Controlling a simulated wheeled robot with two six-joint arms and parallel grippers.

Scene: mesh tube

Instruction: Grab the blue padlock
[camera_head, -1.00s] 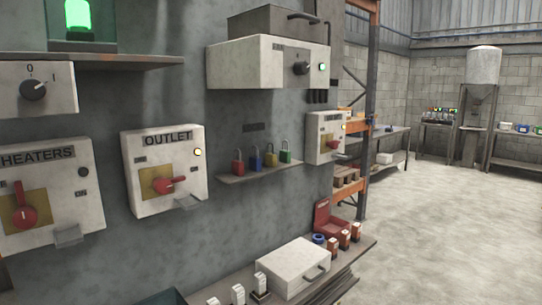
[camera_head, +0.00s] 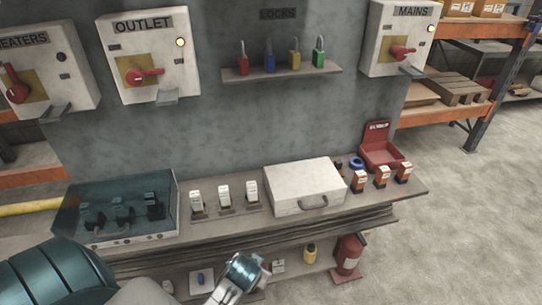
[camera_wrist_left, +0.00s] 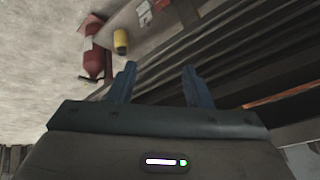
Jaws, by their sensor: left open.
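The blue padlock (camera_head: 270,63) stands on a small wall shelf (camera_head: 290,74) under the LOCKS label. It is between a red padlock (camera_head: 243,65) and a yellow padlock (camera_head: 294,60), with a green padlock (camera_head: 319,54) at the right end. My left arm comes in at the lower left of the head view, well below the shelf. In the left wrist view my left gripper (camera_wrist_left: 159,82) is open, with nothing between its two fingers. The blue padlock does not show in that view. My right gripper is in neither view.
A bench (camera_head: 400,195) below the shelf holds a white case (camera_head: 305,186), a dark glassy box (camera_head: 125,205) and a red open box (camera_head: 380,155). OUTLET (camera_head: 150,50) and MAINS (camera_head: 395,40) switch boxes flank the shelf. A fire extinguisher (camera_head: 348,254) stands below.

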